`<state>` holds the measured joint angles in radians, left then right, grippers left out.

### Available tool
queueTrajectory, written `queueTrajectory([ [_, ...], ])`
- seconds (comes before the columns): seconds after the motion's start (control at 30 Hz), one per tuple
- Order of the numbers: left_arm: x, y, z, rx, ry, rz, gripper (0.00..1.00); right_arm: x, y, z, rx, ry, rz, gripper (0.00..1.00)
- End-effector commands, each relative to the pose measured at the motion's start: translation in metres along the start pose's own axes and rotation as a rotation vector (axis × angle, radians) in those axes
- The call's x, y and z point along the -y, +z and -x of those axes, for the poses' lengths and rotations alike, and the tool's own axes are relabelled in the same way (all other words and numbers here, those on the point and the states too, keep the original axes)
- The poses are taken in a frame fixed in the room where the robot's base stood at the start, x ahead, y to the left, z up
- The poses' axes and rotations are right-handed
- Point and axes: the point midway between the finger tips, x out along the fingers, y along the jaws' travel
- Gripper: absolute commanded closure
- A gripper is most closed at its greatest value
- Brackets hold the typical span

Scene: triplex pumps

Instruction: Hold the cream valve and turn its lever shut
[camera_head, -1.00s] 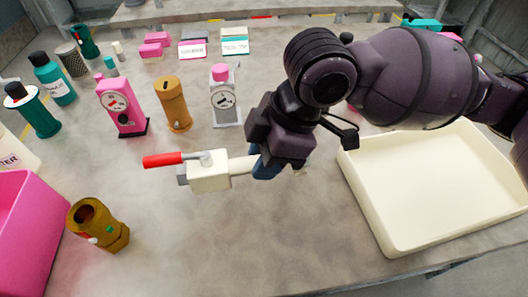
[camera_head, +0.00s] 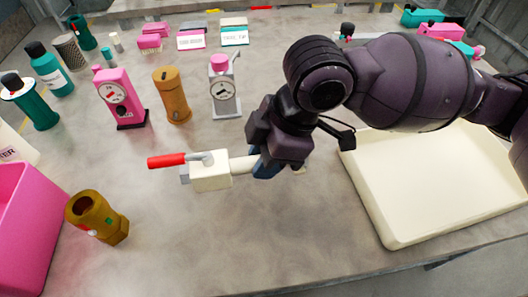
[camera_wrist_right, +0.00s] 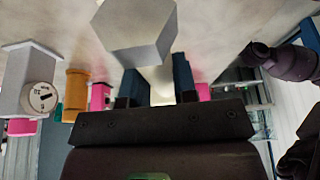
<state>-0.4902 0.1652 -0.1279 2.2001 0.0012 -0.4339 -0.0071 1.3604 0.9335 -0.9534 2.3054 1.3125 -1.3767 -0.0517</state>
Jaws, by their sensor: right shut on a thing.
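The cream valve (camera_head: 210,171) is at the middle left of the head view, with its stem pointing right. Its red lever (camera_head: 167,160) points left, roughly in line with the stem. My right gripper (camera_head: 266,166) is shut on the stem (camera_head: 243,165) and appears to hold the valve over the table. In the right wrist view, the pale valve (camera_wrist_right: 137,35) shows beyond the two fingers (camera_wrist_right: 158,82), with its stem between them. The lever is hidden there. My left gripper is not in view.
A cream tray (camera_head: 392,232) stands at the right. A brass fitting (camera_head: 97,218) and a pink bin (camera_head: 25,222) are at the left. Pink (camera_head: 122,98), orange (camera_head: 172,94) and grey (camera_head: 224,90) units stand behind the valve. The table front is clear.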

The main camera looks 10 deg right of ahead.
Motion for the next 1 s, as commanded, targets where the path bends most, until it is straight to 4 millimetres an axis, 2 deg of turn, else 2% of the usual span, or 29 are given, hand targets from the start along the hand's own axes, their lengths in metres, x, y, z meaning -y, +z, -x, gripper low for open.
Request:
queueTrajectory([
  [1.0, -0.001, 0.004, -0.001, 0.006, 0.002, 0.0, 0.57, 0.0, 0.009, -0.021, -0.001, 0.001, 0.001, 1.0],
])
